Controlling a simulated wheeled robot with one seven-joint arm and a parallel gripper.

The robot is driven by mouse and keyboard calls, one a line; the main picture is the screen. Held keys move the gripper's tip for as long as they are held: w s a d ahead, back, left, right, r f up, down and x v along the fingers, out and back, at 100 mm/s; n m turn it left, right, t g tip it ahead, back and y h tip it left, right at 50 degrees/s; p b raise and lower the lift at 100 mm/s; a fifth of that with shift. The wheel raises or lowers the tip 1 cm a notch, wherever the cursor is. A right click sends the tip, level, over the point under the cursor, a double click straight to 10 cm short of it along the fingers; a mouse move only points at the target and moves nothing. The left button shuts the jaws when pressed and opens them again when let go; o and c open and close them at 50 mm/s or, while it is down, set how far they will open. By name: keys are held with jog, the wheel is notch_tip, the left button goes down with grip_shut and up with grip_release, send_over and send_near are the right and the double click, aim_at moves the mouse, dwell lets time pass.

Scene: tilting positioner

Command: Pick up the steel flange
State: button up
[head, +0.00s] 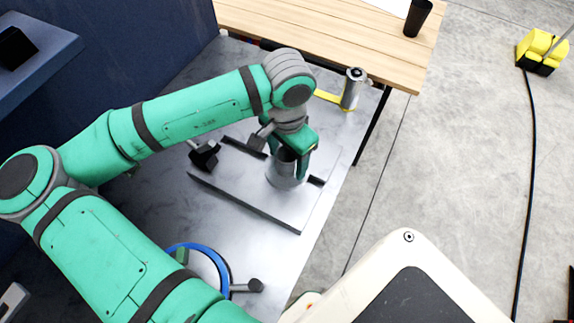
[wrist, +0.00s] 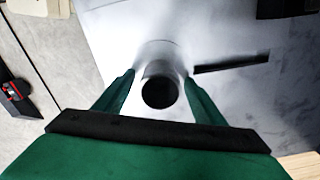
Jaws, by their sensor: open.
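The steel flange (head: 284,181), a grey cylindrical neck on a wider round base, stands on a flat grey plate (head: 232,187). My gripper (head: 289,163) is over it from above, its green fingers on either side of the neck. In the wrist view the flange (wrist: 160,68) shows its dark round bore between the two fingertips of my gripper (wrist: 160,78). The fingers are apart, and whether either touches the neck cannot be told. Part of the flange is hidden by my gripper in the head view.
A dark clamp-like part (head: 203,155) is at the plate's left edge. A blue-rimmed round thing (head: 205,258) is nearer. A grey cylinder with a yellow bracket (head: 351,90) stands behind, near a wooden table (head: 310,28) with a black cup (head: 417,18).

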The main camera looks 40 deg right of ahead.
grip_shut()
jog(key=shift+r, duration=0.1)
